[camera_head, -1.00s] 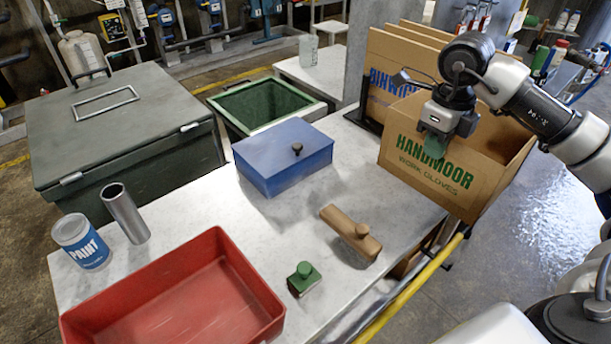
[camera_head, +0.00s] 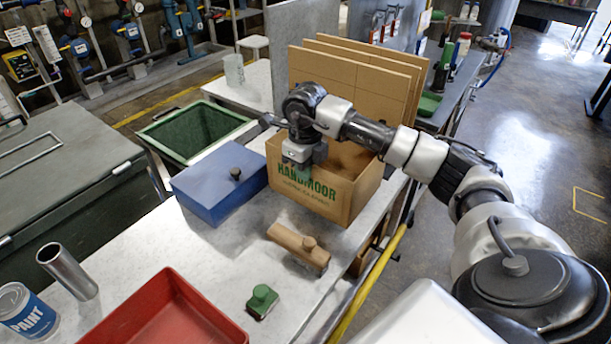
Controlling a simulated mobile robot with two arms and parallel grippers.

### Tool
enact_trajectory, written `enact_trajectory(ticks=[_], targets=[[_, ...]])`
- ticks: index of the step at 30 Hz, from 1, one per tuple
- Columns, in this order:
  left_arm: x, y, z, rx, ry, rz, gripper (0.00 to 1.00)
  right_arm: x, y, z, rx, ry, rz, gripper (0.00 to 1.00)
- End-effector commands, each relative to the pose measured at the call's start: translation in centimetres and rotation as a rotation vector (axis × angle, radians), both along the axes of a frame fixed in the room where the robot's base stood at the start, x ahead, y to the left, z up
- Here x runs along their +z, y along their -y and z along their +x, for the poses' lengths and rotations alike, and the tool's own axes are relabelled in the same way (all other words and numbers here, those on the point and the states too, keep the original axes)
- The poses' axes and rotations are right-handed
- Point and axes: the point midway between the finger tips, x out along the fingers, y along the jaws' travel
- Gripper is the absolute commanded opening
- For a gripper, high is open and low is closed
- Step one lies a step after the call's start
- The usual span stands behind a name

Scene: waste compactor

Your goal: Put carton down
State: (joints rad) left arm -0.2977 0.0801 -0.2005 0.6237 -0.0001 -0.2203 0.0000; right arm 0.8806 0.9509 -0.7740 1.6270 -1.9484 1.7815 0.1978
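The open-topped brown carton (camera_head: 346,194), marked HANDMOOR in green, is upright at the far right part of the grey table (camera_head: 216,262), just right of the blue lidded box (camera_head: 215,185). My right gripper (camera_head: 297,163) comes from the right across the carton's opening and is shut on the top of its lettered front wall, with green fingertips showing against the lettering. My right forearm hides part of the opening. I cannot tell whether the carton's bottom touches the tabletop. My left gripper is out of view.
In front of the carton lie a wooden handled block (camera_head: 290,243) and a green knobbed block (camera_head: 262,300). A red tray (camera_head: 165,312), a metal tube (camera_head: 68,272) and a paint can (camera_head: 27,312) are nearer left. Flat cardboard panels (camera_head: 350,75) stand behind. A yellow rail (camera_head: 372,280) runs along the table's right edge.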

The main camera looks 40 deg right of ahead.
Motion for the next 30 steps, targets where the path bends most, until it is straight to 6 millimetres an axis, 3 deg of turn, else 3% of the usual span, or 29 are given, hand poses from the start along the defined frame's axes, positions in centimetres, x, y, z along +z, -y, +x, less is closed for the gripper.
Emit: enact_trajectory(ticks=[6,17,22,30], targets=[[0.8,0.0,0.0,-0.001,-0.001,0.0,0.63,-2.6,0.0,-0.1,0.0,-0.002,0.0,0.0],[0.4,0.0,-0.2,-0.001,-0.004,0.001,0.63,-3.2,0.1,-0.1,0.001,-0.001,0.0,0.0],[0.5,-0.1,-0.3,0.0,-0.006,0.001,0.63,-3.1,0.0,-0.1,0.001,-0.001,0.001,0.28],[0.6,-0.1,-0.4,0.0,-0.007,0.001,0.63,-3.0,0.1,-0.1,0.0,-0.001,0.001,0.29]])
